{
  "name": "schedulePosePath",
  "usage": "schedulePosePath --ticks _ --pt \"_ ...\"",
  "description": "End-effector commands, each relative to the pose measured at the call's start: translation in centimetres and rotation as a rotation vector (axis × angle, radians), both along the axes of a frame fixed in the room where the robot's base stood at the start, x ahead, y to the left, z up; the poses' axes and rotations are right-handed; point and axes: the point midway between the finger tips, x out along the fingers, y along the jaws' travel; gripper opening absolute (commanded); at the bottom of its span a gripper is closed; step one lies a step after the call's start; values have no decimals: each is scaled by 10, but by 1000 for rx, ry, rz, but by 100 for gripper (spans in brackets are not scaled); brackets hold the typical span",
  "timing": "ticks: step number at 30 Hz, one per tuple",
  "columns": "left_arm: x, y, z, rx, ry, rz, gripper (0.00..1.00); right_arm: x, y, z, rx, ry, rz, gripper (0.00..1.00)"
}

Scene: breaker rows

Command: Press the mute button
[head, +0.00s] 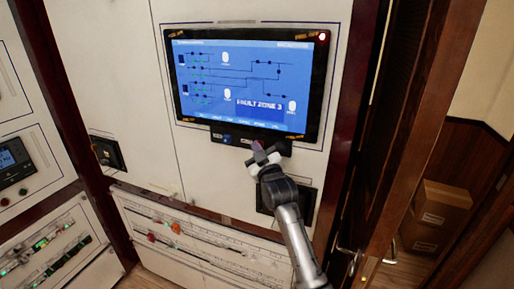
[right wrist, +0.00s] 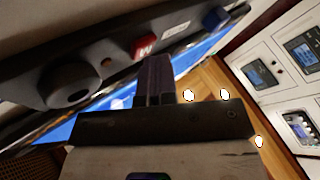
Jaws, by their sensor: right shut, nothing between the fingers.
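The wall screen (head: 250,85) shows a blue diagram with the words "FAULT ZONE 3". A dark control strip runs below it. In the right wrist view the strip carries a red button (right wrist: 145,44) with a white mark, a blue button (right wrist: 215,18) and a black knob (right wrist: 70,85). The mark is too small to read surely, so I cannot tell which is the mute button. My right gripper (head: 257,148) is shut and empty at the strip. Its fingertips (right wrist: 155,60) are close by the red button; contact is unclear. My left gripper is not in view.
A red light (head: 322,37) glows at the screen's top right corner. A breaker row panel (head: 190,238) lies below, and a dark switch (head: 107,152) is at the left. Cardboard boxes (head: 437,207) stand beyond the wooden door frame at the right.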

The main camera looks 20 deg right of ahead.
Motion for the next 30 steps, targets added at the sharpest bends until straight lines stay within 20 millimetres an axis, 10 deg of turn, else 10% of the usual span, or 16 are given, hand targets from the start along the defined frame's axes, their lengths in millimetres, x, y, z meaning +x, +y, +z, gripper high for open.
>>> schedulePosePath --ticks 30 --pt "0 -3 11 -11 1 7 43 -12 12 1 1 0 1 0"
